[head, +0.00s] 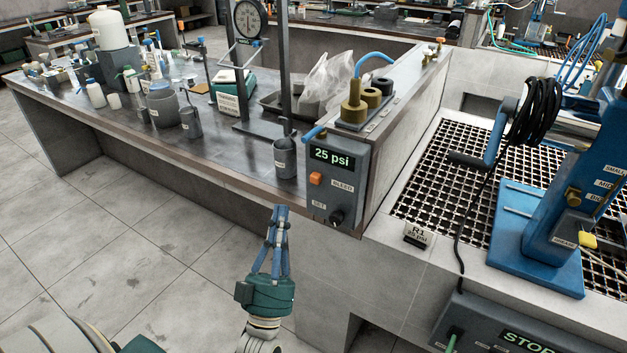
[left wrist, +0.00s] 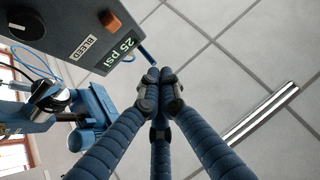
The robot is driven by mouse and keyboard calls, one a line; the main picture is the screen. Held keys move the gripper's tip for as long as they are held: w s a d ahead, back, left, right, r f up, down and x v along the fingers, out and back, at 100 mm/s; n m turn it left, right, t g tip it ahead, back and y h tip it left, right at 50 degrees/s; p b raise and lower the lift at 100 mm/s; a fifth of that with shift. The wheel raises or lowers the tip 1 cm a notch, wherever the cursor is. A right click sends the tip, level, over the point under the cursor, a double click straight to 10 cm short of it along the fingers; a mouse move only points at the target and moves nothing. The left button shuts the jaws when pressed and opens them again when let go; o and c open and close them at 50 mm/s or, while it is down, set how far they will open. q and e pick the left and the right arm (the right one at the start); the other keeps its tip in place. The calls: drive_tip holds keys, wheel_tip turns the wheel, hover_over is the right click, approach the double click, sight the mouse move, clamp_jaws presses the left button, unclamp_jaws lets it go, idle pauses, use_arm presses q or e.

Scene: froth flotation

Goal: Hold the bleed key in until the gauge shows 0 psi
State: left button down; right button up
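The grey control box (head: 345,190) is fixed at the end of the bench. Its green-lit gauge (head: 332,156) reads 25 psi. The orange bleed key (head: 316,179) sits below the gauge, left of the BLEED label. A black SET knob (head: 336,218) is lower on the same face. My left gripper (head: 281,210) is empty with its blue fingers brought together, below and left of the key and apart from it. In the left wrist view the key (left wrist: 111,20) and gauge (left wrist: 119,46) lie up and left of the joined fingertips (left wrist: 160,74). My right gripper is not in view.
A grey labelled cup (head: 285,158) stands on the bench (head: 230,165) just left of the box. A brass fitting (head: 354,103) with a blue hose is on top. Right are a metal grating (head: 450,165) and a blue machine (head: 570,200). Open floor lies left.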

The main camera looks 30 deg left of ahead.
sight(316, 178)
use_arm(q)
drive_tip(key=shift+w, duration=0.15)
drive_tip(key=w+b, duration=0.3)
drive_tip(key=w, duration=0.5)
drive_tip(key=shift+w, duration=0.35)
drive_tip(key=shift+w+f, duration=0.1)
drive_tip(key=shift+w, duration=0.05)
idle(1.2)
drive_tip(key=shift+w, duration=0.25)
drive_tip(key=shift+w+d+b, duration=0.1)
drive_tip(key=shift+w+b, duration=0.4)
idle(0.7)
drive_tip(key=shift+s, duration=0.2)
idle(1.8)
drive_tip(key=shift+s+p, duration=0.4)
drive_tip(key=shift+s, duration=0.35)
